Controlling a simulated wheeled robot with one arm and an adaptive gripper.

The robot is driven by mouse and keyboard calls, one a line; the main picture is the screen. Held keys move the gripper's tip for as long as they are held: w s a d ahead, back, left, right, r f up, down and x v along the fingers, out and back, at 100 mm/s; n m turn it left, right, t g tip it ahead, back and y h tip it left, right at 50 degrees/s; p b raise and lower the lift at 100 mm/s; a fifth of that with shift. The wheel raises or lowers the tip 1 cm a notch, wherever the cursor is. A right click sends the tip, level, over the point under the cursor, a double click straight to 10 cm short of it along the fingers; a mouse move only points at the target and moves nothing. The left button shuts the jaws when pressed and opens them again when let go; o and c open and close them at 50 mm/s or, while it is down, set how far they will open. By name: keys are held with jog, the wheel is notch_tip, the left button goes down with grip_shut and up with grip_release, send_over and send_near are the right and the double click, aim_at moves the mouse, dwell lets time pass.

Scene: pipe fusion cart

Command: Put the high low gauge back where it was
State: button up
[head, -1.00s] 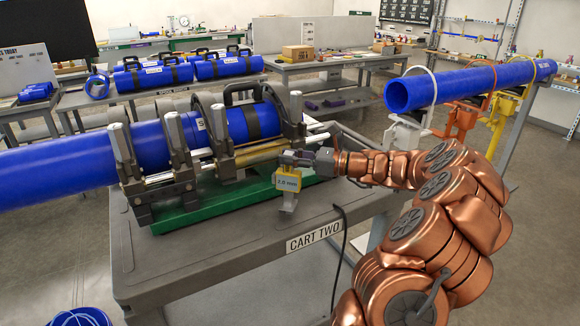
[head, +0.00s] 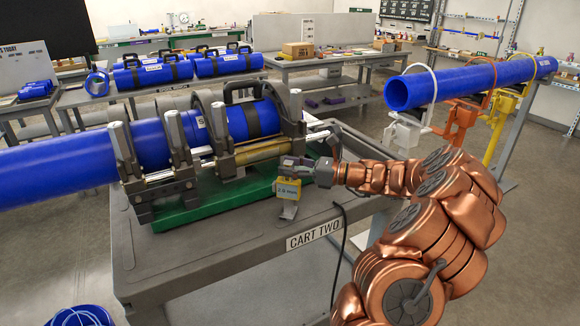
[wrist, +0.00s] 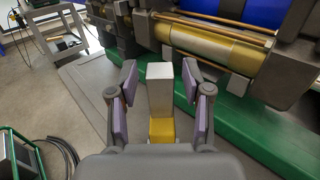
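The high low gauge (head: 288,189) has a yellow body with a readout and a pale metal foot. It appears to stand upright on the cart's grey deck, in front of the green base of the fusion machine. In the wrist view, its pale block (wrist: 160,88) and yellow part lie between the fingers. My gripper (head: 292,162) is over the top of the gauge. In the wrist view, my gripper (wrist: 158,90) is open, with a small gap between each purple pad and the block. The gauge's lower end is hidden there.
The fusion machine's clamps (head: 178,135) hold a blue pipe (head: 70,158) close behind the gauge. The green base (head: 190,212) borders the deck. Bare cart deck (head: 225,240) lies to the front left. A black cable (head: 341,240) hangs over the cart's front edge.

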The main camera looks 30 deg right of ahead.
jog(key=shift+r, duration=0.25)
jog(key=b+v, duration=0.1)
jog(key=v, duration=1.1)
jog(key=s+a+n+g+y, duration=0.15)
jog(key=a+n+g, duration=0.85)
jog(key=a, duration=1.5)
jog(key=s+a+f+n+g+h, duration=0.2)
jog(key=s+a+n+g+h, duration=0.2)
jog(key=s+a+n, duration=0.45)
jog(key=s+f+n+h, duration=0.3)
jog(key=s+n+h, duration=0.1)
jog(key=s, duration=0.5)
jog(key=s+d+f+n+g+h, duration=0.1)
jog(key=s+f+n+h, duration=0.3)
jog(key=s, duration=0.5)
jog(key=shift+s+d+n+g+h, duration=0.35)
jog(key=shift+n+h, duration=0.2)
jog(key=shift+n, duration=0.2)
